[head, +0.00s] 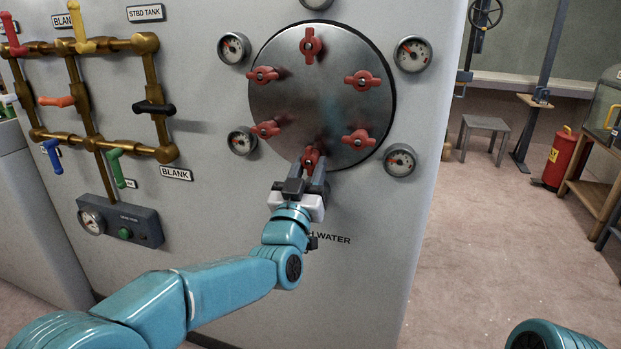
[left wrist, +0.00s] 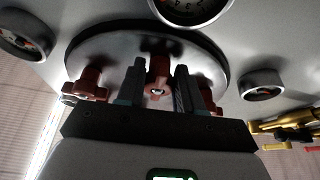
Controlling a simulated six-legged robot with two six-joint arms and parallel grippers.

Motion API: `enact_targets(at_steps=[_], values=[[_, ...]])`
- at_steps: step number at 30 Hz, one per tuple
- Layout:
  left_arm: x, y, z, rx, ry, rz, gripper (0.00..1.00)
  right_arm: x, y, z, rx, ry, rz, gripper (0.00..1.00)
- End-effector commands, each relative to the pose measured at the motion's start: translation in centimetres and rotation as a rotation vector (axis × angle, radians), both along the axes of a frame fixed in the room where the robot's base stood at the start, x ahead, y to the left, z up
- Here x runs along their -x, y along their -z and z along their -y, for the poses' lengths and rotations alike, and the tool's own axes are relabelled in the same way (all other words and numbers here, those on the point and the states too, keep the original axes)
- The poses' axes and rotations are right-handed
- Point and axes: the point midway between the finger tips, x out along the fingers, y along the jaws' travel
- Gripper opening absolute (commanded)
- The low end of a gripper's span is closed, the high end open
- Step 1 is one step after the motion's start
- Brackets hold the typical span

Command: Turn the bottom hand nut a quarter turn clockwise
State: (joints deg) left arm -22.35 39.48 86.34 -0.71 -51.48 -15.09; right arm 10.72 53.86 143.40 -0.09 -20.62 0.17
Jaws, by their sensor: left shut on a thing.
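The round metal hatch (head: 330,105) on the grey panel carries several red hand nuts around its rim. The bottom hand nut (head: 311,158) sits at the lowest point of the hatch. My left gripper (head: 311,172) reaches up to it from below and is shut on it. In the left wrist view the bottom nut (left wrist: 158,78) shows between the two dark fingers of my left gripper (left wrist: 159,85). The fingers partly hide the nut's sides in the head view. My right gripper is not in view.
Round gauges flank the hatch, including one at the lower right (head: 400,160) and one at the lower left (head: 241,141). Brass pipes (head: 110,140) with coloured levers are on the left. Open floor (head: 490,240) lies to the right, with a stool (head: 483,127) and a red extinguisher (head: 560,158) beyond.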

Motion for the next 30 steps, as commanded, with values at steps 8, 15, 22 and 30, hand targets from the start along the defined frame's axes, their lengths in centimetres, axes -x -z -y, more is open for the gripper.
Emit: enact_targets(at_steps=[8,15,22,30], values=[[-0.04,0.07,-0.10,-0.061,0.001,0.019,0.05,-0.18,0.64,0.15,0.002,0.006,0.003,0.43],[-0.04,0.00,-0.09,-0.070,0.001,0.021,0.05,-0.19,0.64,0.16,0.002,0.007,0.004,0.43],[-0.05,-0.01,-0.09,-0.068,0.001,0.021,0.42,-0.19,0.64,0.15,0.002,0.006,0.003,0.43],[-0.04,-0.02,-0.09,-0.068,0.001,0.021,0.60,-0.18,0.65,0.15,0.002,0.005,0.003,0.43]])
